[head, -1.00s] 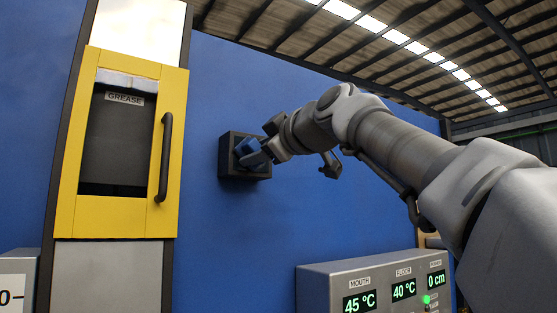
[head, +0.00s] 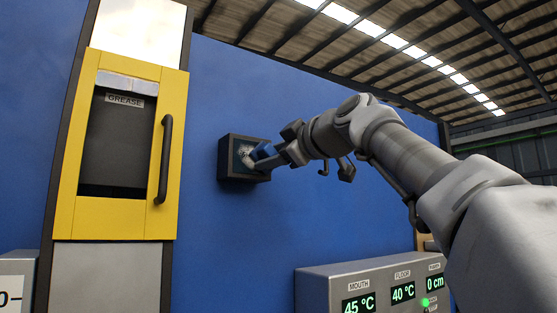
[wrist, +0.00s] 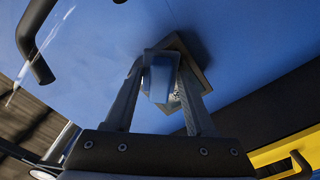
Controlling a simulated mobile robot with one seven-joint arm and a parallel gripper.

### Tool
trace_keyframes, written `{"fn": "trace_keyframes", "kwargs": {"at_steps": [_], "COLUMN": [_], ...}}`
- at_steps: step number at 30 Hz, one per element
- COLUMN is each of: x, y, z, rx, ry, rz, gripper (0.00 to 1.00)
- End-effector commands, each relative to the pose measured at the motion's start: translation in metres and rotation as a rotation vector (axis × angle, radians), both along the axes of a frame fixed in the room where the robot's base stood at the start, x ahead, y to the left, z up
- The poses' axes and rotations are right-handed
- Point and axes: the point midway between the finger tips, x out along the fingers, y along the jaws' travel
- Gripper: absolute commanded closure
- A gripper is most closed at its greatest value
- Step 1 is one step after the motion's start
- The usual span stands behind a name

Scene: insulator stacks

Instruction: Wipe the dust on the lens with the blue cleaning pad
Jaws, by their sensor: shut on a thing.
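The lens (head: 243,151) sits inside a dark square housing (head: 226,158) on the blue wall, with a pale dusty patch showing on it. My gripper (head: 272,158) is at the right side of the housing, shut on the blue cleaning pad (head: 263,150). In the wrist view the pad (wrist: 157,80) is between my two fingers, in front of the housing (wrist: 197,62). A pale speckled part of the lens (wrist: 175,97) shows beside the pad. I cannot tell whether the pad touches the lens.
A yellow-framed door (head: 88,145) labelled GREASE, with a dark handle (head: 164,158), is to the left. A grey panel (head: 318,288) with green readouts for MOUTH and FLOOR stands below right. The blue wall (head: 235,230) is clear below the housing.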

Motion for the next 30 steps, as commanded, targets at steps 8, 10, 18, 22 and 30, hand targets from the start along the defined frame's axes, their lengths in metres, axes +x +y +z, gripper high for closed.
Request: {"fn": "trace_keyframes", "kwargs": {"at_steps": [8,10,18,22,30], "x": [-0.014,-0.016,-0.023,-0.030,-0.036], "y": [0.020,0.023,0.034,0.044,0.055], "z": [-0.001,-0.001,-0.001,0.000,-0.001], "rx": [-0.001,0.000,-0.001,0.000,-0.001], "ry": [0.000,0.001,0.001,0.001,0.003], "rz": [0.002,0.002,0.004,0.005,0.004], "gripper": [0.89,0.89,0.89,0.89,0.89]}}
